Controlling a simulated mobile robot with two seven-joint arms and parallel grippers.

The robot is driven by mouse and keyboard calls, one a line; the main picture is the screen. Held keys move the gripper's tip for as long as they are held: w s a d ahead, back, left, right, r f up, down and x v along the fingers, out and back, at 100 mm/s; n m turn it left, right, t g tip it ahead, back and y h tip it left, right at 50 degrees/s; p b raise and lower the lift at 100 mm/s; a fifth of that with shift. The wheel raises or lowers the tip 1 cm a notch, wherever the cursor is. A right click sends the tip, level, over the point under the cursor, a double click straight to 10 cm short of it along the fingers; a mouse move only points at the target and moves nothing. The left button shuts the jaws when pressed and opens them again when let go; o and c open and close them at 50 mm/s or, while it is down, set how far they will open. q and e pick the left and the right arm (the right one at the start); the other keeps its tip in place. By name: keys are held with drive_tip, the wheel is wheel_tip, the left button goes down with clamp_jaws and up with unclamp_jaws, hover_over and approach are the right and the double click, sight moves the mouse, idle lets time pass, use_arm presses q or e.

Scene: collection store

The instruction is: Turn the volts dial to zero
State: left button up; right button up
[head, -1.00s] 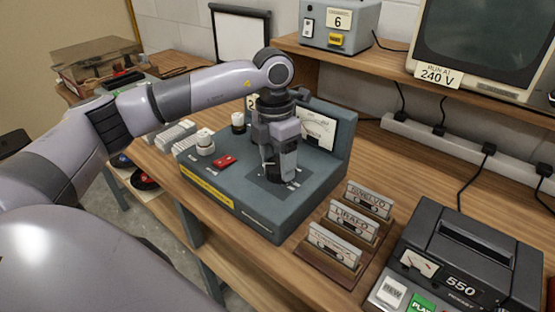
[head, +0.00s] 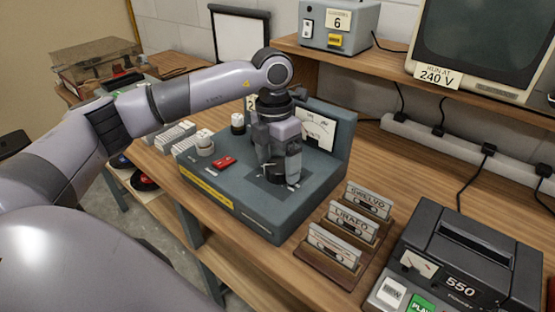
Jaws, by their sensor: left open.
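A grey-blue bench instrument (head: 255,212) stands on the wooden bench. It has a sloping top, a raised back with a white meter face (head: 318,130), a red switch (head: 224,162) and a yellow label strip. My left gripper (head: 279,180) is open and points down over the dark square plate (head: 305,188) on the right of the top. A dark round knob shows between or just behind its fingers; its pointer and markings are hidden or too small to read. A white knob (head: 204,145) and a black-and-white knob (head: 238,123) sit further left. My right gripper is out of view.
A wooden rack of cassettes (head: 335,240) stands right of the instrument. A dark cassette player (head: 465,260) is at the lower right. A grey box (head: 340,25) and a monitor (head: 480,45) marked 240 V stand on the raised shelf. Cables hang from a power strip (head: 455,140).

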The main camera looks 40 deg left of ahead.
sight(275, 164)
use_arm(q)
drive_tip(key=r, duration=0.7)
drive_tip(key=shift+a+r+b, duration=0.15)
drive_tip(key=shift+a+b, duration=0.1)
drive_tip(key=shift+b, duration=0.1)
